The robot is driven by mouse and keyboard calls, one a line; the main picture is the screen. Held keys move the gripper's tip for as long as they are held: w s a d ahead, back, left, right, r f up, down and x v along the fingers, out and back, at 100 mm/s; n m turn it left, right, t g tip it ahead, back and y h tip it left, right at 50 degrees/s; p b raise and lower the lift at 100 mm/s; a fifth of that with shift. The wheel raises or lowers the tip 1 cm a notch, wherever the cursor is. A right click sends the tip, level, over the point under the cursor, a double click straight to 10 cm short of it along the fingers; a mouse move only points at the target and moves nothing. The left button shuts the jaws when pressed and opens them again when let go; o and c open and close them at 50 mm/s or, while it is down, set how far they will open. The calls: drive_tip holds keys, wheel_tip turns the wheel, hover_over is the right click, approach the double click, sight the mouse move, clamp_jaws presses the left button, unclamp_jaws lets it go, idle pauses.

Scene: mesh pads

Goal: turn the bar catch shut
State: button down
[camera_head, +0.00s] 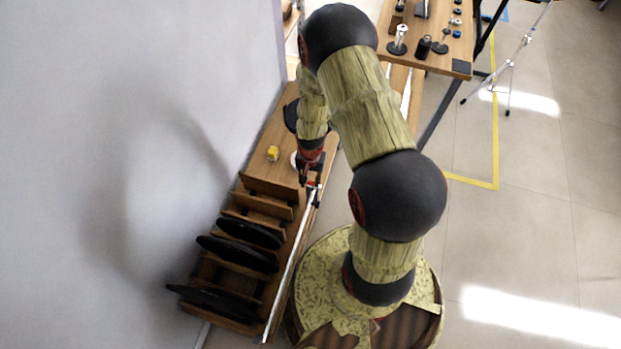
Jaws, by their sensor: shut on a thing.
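The bar catch shows as a long pale bar (289,268) running along the right side of a wooden rack (248,205). Its upper end reaches my gripper, where small red and dark parts show. My gripper (312,184) points down at that end and is shut on the bar catch. The fingertips are small and partly hidden by the wrist, so the exact grip is hard to see. I cannot tell from this view how far the catch is turned.
Several black discs (248,232) stand in the rack's slots, close to the wall. A yellow block (272,153) lies on the wooden surface behind the rack. A table (418,62) with small parts stands at the back right, near a tripod (510,65).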

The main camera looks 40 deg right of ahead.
sight(311, 182)
drive_tip(key=shift+m, duration=0.5)
drive_tip(key=c, duration=1.5)
unclamp_jaws()
drive_tip(key=shift+r, duration=0.1)
wheel_tip(311, 182, up, 12)
drive_tip(key=shift+f, duration=0.1)
